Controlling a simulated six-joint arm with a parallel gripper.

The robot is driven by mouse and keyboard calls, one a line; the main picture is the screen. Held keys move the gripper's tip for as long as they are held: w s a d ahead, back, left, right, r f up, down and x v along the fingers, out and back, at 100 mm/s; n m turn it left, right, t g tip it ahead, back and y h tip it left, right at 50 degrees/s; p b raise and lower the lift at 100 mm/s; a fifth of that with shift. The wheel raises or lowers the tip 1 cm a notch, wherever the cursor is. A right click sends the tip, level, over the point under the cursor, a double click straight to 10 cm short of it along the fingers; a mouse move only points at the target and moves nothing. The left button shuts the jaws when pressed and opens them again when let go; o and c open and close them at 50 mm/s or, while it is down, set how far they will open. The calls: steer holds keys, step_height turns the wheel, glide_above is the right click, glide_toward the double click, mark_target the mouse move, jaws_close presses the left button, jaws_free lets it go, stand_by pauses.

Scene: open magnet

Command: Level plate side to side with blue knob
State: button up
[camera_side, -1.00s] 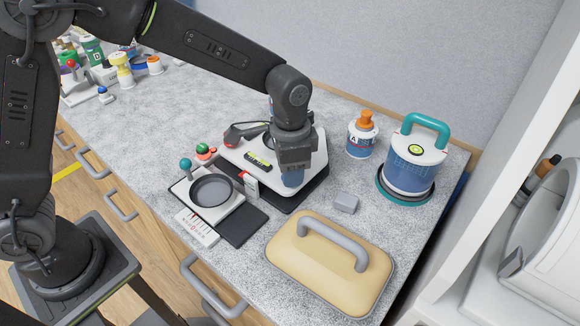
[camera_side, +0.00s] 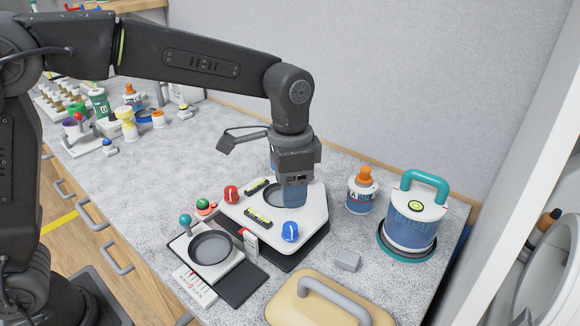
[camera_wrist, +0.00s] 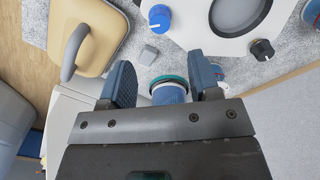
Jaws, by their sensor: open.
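The white plate (camera_side: 235,213) stands on a dark base, with a round dark opening. The blue knob (camera_side: 290,231) is at its front right corner, uncovered; it also shows at the top of the wrist view (camera_wrist: 159,18). A red knob (camera_side: 231,194) is at the left corner, and a black knob (camera_wrist: 262,49) shows in the wrist view. Two level vials (camera_side: 257,186) (camera_side: 258,218) lie on the plate; their bubbles are too small to read. My gripper (camera_side: 292,195) is open and empty, above the plate's far right part, apart from the blue knob. Its spread fingers (camera_wrist: 162,82) show in the wrist view.
A beige lid with a grey handle (camera_side: 285,305) and a small grey block (camera_side: 347,260) lie in front. A blue jar with an orange top (camera_side: 362,192) and a teal-handled pot (camera_side: 412,225) stand right. A scale with a dish (camera_side: 210,248) stands left of the plate.

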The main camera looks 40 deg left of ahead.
steer(key=shift+r, duration=1.9)
steer(key=shift+a, duration=0.1)
steer(key=s+a+r+n+t, duration=0.3)
steer(key=s+a+r+n, duration=0.1)
steer(key=s+a, duration=0.6)
steer(key=s+a+f+n+t, duration=0.2)
steer(key=s+a+f+n, duration=0.1)
steer(key=s, duration=0.6)
steer(key=shift+a+f+n+t, duration=0.3)
steer(key=shift+a+f+t, duration=0.15)
steer(key=shift+a, duration=0.25)
